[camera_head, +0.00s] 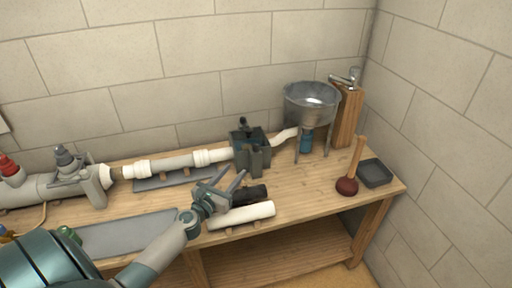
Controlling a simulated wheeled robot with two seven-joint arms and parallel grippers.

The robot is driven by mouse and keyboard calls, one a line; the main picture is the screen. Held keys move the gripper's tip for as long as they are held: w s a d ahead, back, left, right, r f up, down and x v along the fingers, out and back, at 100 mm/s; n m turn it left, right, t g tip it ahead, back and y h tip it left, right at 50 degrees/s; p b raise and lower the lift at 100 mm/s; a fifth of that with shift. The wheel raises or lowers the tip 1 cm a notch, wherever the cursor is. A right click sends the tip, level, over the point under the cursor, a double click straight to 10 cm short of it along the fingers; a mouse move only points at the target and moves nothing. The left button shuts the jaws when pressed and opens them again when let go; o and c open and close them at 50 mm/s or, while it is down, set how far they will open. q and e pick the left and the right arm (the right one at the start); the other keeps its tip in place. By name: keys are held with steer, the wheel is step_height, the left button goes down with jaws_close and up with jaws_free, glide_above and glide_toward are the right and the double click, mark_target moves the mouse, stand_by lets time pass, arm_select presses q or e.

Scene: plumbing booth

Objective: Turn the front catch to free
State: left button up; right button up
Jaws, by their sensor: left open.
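A dark grey fixture (240,140) stands on the wooden bench at the end of the white pipe (180,162). It has a black knob (243,124) on top and upright grey plates (256,160) on its near side. I cannot tell which part is the front catch. My left gripper (234,173) comes in from the lower left. It is open and empty, its fingers pointing up toward the fixture's near side. It looks apart from the fixture. My right gripper is out of view.
A black cylinder (250,195) and a white tube (245,215) lie just right of my left gripper. A metal basin (311,102), wooden post (347,115), plunger (347,186) and dark tray (374,173) stand to the right. A grey mat (125,234) lies at the left front.

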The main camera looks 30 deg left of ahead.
mark_target(254, 149)
arm_select(q)
steer(key=w, duration=0.5)
steer(key=w+a, duration=0.1)
steer(key=w, duration=0.5)
steer(key=w+b, duration=0.1)
steer(key=w, duration=0.5)
steer(key=shift+a, duration=0.15)
steer(key=shift+c, duration=0.4)
steer(key=c, duration=1)
